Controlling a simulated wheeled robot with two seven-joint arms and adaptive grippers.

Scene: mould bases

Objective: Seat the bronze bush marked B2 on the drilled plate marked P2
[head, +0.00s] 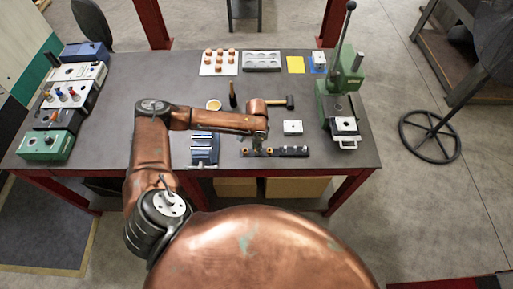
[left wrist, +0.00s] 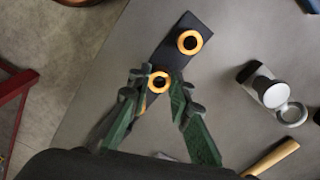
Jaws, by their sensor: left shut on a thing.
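A dark strip (head: 295,151) holding several small bushes lies near the front edge of the table. In the left wrist view the strip (left wrist: 200,22) shows a bronze bush (left wrist: 189,42) near its end. My left gripper (head: 258,149) is over this strip. In the left wrist view its fingers (left wrist: 157,81) are shut on a second bronze bush (left wrist: 159,83), at or just above the strip; I cannot tell which. Another pale plate (head: 345,124) is on the press. The marks B2 and P2 are unreadable. My right gripper is not in view.
A green press (head: 338,90) stands at the right. A blue vise (head: 204,149) is left of the strip, and a hammer (head: 290,102) lies behind. A silver round-topped object (left wrist: 270,93) stands nearby. Trays (head: 218,70) line the back.

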